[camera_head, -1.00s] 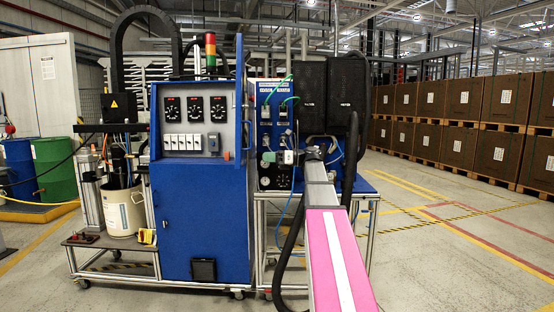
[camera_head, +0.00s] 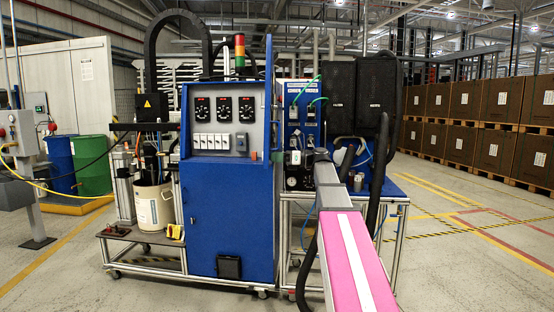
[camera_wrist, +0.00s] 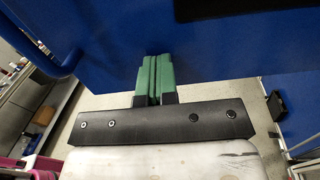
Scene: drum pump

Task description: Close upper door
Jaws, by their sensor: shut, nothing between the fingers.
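The upper door (camera_head: 269,98) is a tall blue panel on the right side of the blue cabinet. It stands open, seen almost edge-on, so the gauges and switches behind it show. In the head view my gripper (camera_head: 281,156) is small, just right of the door's lower part.
The lower cabinet front (camera_head: 228,220) is closed. A blue panel with hoses (camera_head: 300,120) and two black boxes stand to the right. A pail (camera_head: 154,206) stands left of the cabinet. Open floor lies to the right, before stacked brown boxes (camera_head: 463,100).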

